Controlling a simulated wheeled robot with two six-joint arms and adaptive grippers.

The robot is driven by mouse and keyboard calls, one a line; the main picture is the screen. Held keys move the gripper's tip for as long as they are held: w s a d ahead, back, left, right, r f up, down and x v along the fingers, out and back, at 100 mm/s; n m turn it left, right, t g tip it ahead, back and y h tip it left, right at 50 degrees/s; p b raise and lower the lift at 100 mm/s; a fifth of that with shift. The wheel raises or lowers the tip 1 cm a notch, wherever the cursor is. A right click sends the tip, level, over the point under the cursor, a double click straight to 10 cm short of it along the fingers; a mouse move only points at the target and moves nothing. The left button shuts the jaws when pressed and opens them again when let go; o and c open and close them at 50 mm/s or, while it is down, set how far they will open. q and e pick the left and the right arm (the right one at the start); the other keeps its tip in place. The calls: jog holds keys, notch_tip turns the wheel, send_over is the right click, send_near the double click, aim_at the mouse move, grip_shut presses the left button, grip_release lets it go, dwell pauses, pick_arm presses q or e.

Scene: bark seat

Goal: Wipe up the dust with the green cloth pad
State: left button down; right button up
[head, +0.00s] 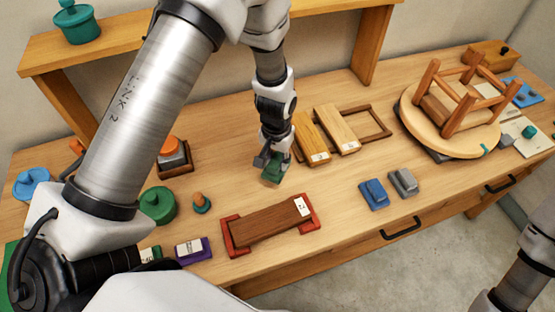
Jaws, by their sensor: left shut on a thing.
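My left gripper (267,164) is above the middle of the workbench, pointing down. It is shut on the green cloth pad (274,173), which is small and partly hidden by the fingers. The pad is at or just above the bench top; I cannot tell whether it touches. A small brownish patch shows at the pad's lower edge, but I cannot tell if it is dust. No other dust is clear. My right arm shows at the lower right edge; its gripper is out of view.
A dark wood board (262,224) in a red holder lies in front of the pad. Light wood boards (335,130) lie behind right. A blue block (374,194) and grey block (403,182) sit right. An upturned stool (452,125) stands farther right. A green pot (158,204) is left.

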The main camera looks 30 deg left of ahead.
pick_arm(q)
jog(key=r, duration=0.1)
jog(key=p, duration=0.1)
jog(key=r+p, duration=0.1)
jog(key=shift+w+d+r, duration=0.1)
jog(key=shift+w+r, duration=0.15)
jog(key=shift+r, duration=0.1)
jog(key=shift+s+r+p, duration=0.15)
jog(key=shift+r+p, duration=0.15)
jog(key=shift+r, duration=0.2)
jog(key=shift+f, duration=0.1)
